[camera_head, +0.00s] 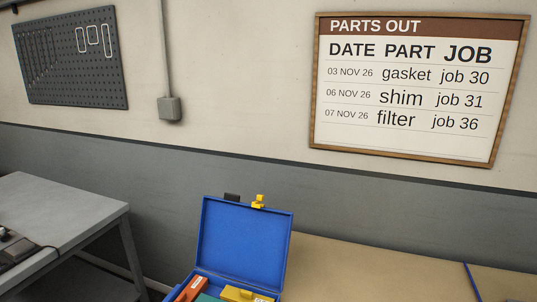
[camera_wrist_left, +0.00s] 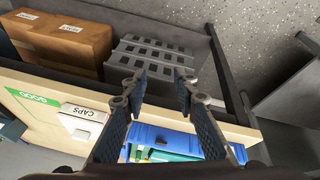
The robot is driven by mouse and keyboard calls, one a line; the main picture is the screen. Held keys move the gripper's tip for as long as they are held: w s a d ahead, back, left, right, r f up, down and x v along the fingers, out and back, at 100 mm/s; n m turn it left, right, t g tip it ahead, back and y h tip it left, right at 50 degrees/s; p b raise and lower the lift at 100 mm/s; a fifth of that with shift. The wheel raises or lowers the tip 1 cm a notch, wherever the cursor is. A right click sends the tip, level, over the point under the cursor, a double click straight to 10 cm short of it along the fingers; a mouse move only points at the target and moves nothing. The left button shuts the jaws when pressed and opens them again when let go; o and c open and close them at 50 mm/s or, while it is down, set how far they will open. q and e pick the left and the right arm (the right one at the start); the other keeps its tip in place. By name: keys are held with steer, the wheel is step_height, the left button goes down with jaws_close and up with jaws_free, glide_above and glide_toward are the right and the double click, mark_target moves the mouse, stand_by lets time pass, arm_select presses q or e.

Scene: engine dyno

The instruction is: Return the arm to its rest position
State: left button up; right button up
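My left gripper (camera_wrist_left: 160,78) shows in the left wrist view, its two dark fingers spread with a gap between them and nothing held. Beyond its fingertips is a grey slotted piece (camera_wrist_left: 152,58) in a dark-walled space. A blue case (camera_wrist_left: 150,134) shows lower down, partly hidden behind the fingers. In the head view neither arm shows. There the blue case (camera_head: 243,240) has its lid raised, with red, green and yellow items inside, cut off by the bottom edge. My right gripper is in neither view.
In the head view, a tan bench (camera_head: 375,270) lies right of the case and a grey table (camera_head: 60,215) stands left. A parts board (camera_head: 415,90) hangs behind.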

arm_select(q)
steer(key=s+a+m+y, duration=0.1)
steer(key=s+a+y, duration=0.1)
steer(key=s+a, duration=0.3)
step_height(320, 180, down, 29)
steer(key=s+g, duration=0.2)
steer(key=s, duration=0.1)
steer(key=s+a+f, duration=0.3)
steer(key=s+f, duration=1.1)
steer(key=s, duration=0.1)
steer(key=shift+s+a+m+g, duration=0.35)
steer(key=shift+s+m+g, duration=0.05)
